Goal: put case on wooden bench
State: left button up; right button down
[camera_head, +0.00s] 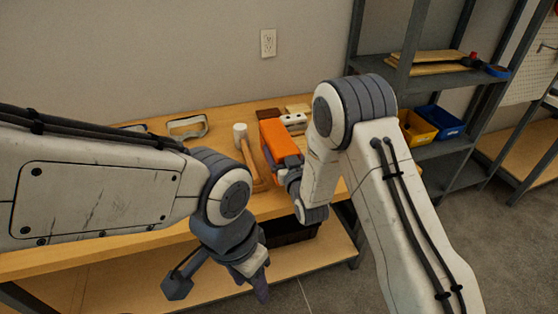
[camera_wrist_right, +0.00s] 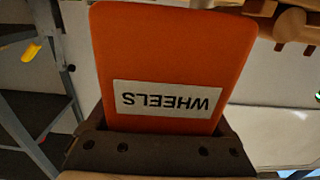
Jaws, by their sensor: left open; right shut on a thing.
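The orange case (camera_head: 278,140) is over the wooden bench (camera_head: 222,118) near its right end. In the right wrist view the case (camera_wrist_right: 170,55) shows a white label reading WHEELS, upside down. My right gripper (camera_head: 290,165) is shut on the case; its dark jaw (camera_wrist_right: 155,150) crosses the lower part of the case in the wrist view. I cannot tell whether the case touches the bench top. My left gripper (camera_head: 218,288) is open and empty, low in front of the bench's front edge. My arms hide part of the bench.
A mallet (camera_head: 246,152) lies just left of the case. A clear-lensed pair of goggles (camera_head: 188,127) and small wooden blocks (camera_head: 297,108) are on the bench. A metal shelf (camera_head: 437,78) with yellow (camera_head: 416,127) and blue (camera_head: 438,121) bins stands to the right.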

jog(key=shift+s+a+f, duration=0.1)
jog(key=shift+s+a, duration=0.05)
notch_tip(320, 180, down, 4)
jog(key=shift+r, duration=0.1)
jog(key=shift+f, duration=0.2)
grip_release()
jog(key=shift+f, duration=0.1)
